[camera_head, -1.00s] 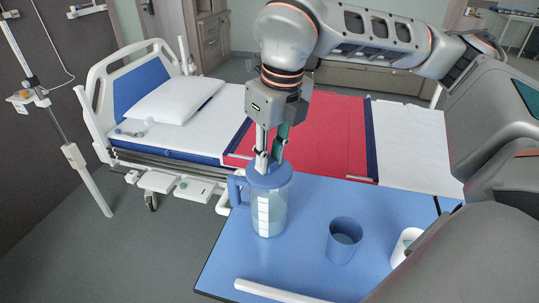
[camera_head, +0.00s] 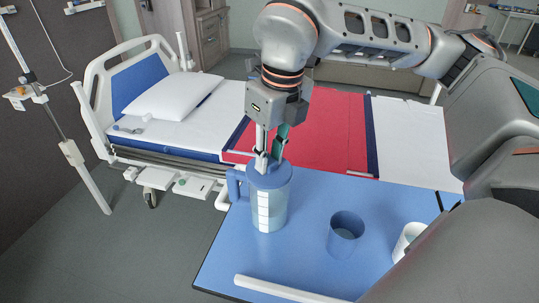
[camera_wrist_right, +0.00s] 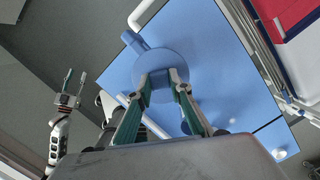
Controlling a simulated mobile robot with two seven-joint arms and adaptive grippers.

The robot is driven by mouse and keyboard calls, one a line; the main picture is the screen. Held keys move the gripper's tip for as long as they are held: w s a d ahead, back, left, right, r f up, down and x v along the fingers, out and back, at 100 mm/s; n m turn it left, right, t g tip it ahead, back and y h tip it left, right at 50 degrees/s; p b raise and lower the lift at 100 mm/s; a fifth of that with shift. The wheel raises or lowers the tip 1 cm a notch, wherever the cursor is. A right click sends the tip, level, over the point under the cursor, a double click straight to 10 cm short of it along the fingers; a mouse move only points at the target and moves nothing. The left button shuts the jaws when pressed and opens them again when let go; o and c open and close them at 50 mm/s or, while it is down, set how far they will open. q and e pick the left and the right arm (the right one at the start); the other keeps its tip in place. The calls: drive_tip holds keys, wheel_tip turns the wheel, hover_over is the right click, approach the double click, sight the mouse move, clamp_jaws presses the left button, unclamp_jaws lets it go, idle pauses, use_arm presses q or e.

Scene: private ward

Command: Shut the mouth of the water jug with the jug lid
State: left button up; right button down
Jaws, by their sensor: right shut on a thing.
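The water jug (camera_head: 265,213) is clear with a white scale strip and a blue handle on its left. It stands upright near the left edge of the blue table. The blue jug lid (camera_head: 277,177) sits level at the jug's mouth; I cannot tell whether it is fully seated. My right gripper (camera_head: 268,167) points down and is shut on the lid's raised middle grip. In the right wrist view the round lid (camera_wrist_right: 178,63) lies between and beyond the fingertips. My left gripper (camera_wrist_right: 76,88) shows only in that view, apart from the jug, open and empty.
A blue cup (camera_head: 345,236) and a white cup (camera_head: 405,240) stand on the table (camera_head: 310,200) to the right of the jug. A white bar (camera_head: 275,290) lies along the front. A bed (camera_head: 170,136) with a pillow is behind the table.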

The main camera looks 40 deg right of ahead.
drive_tip(key=shift+f, duration=0.15)
drive_tip(key=c, duration=1.8)
unclamp_jaws()
drive_tip(key=shift+o, duration=0.2)
wheel_tip(320, 180, up, 16)
drive_tip(key=s+p, duration=0.1)
drive_tip(key=p, duration=0.3)
drive_tip(key=shift+s+d, duration=0.15)
drive_tip(key=shift+s, duration=0.25)
drive_tip(key=shift+s+f, duration=0.1)
